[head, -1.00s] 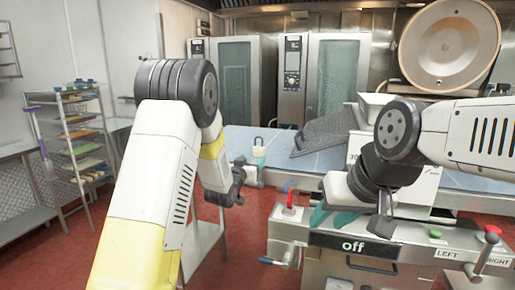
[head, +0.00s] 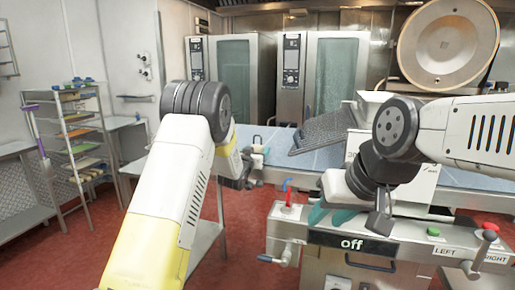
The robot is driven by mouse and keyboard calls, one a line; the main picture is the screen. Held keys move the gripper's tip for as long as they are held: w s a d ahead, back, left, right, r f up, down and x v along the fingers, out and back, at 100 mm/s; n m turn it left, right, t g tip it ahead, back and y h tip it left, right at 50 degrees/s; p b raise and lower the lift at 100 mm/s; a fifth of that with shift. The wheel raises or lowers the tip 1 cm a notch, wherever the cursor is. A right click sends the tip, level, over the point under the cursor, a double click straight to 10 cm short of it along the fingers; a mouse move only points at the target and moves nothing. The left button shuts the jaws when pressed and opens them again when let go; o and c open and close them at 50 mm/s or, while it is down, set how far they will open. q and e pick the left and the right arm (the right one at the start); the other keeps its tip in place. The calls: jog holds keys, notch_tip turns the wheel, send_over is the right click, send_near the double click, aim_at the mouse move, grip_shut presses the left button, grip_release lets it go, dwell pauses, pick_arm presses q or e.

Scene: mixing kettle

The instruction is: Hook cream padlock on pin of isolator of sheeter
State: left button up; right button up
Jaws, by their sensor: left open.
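My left gripper (head: 256,160) is open at the near left edge of the blue-grey worktop (head: 275,138). A small pale piece with a dark loop (head: 257,141), perhaps the cream padlock, shows just above its fingers; whether it touches them cannot be told. The red isolator (head: 289,197) with a blue piece above it stands on the machine front, to the right of and lower than my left gripper. Its pin is too small to make out. My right gripper (head: 332,214) is low over the machine front, partly hidden by my wrist; its jaws are unclear.
The front panel (head: 352,243) reads "off". A green button (head: 433,232) and a red-knobbed lever (head: 490,230) stand at its right. A tray rack (head: 80,140) is at the left.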

aim_at(257, 145)
pick_arm(q)
grip_shut()
jog(key=shift+r, duration=2.5)
